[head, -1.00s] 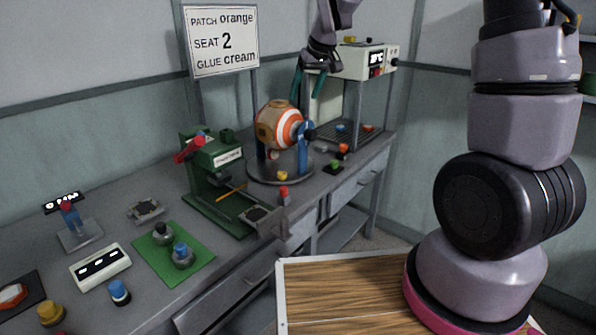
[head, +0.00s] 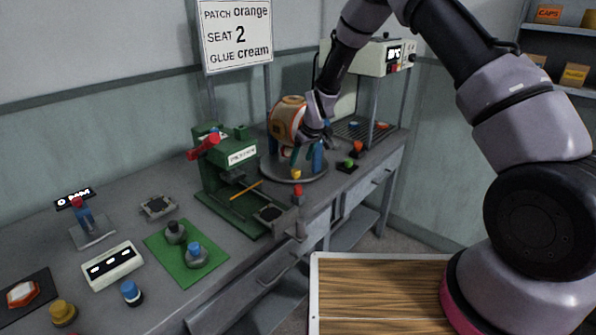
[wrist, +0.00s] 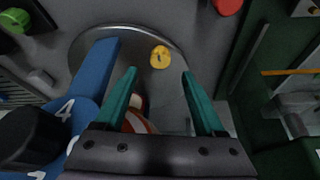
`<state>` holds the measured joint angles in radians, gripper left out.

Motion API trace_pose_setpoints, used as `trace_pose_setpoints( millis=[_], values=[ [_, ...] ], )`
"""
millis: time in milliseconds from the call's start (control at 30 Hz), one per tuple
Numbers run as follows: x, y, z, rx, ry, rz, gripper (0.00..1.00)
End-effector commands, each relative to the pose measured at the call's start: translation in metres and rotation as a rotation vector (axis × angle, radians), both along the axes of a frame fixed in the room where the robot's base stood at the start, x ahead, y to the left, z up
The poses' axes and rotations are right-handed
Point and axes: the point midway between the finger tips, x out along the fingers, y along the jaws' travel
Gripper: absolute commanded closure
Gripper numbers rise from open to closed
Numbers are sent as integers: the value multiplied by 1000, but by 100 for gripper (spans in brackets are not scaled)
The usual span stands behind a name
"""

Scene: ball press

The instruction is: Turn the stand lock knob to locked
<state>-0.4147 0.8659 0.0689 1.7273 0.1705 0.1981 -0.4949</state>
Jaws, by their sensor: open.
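The round grey stand (head: 312,174) carries the orange, white and tan ball (head: 287,117) between blue supports (head: 318,156). A small yellow knob (head: 296,174) sits on the near edge of the stand's base; no lock label is readable on it. In the wrist view, the yellow knob (wrist: 160,57) lies just beyond the fingertips, roughly centred between them. My gripper (wrist: 158,74) is open and empty, its teal fingers pointing down beside the ball, above the base. In the head view, my gripper (head: 301,160) partly hides the ball and a support.
The wrist view shows a black knob (wrist: 30,137) on a numbered blue disc close at left, and a red knob (wrist: 228,5) beyond. A green press (head: 222,165) stands left of the stand. A white heated press (head: 380,57) stands behind at right.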

Motion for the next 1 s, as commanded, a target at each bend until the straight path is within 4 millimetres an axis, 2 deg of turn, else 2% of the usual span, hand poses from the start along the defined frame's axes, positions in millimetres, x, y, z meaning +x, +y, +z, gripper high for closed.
trace_pose_setpoints(
  millis=[100, 333, 500, 767, 800, 867, 900, 967, 1000],
  values=[
    [7, 6, -24, -2, 1, 1, 29],
    [18, 14, -56, -1, 1, 0, 29],
    [21, 17, -65, 1, -1, 0, 29],
    [21, 17, -66, 1, -1, 0, 29],
    [21, 17, -66, 1, -1, 0, 36],
    [21, 17, -66, 1, -1, 0, 59],
    [21, 17, -66, 1, -1, 0, 74],
    [21, 17, -66, 1, -1, 0, 97],
    [21, 17, -66, 1, -1, 0, 100]
  ],
)
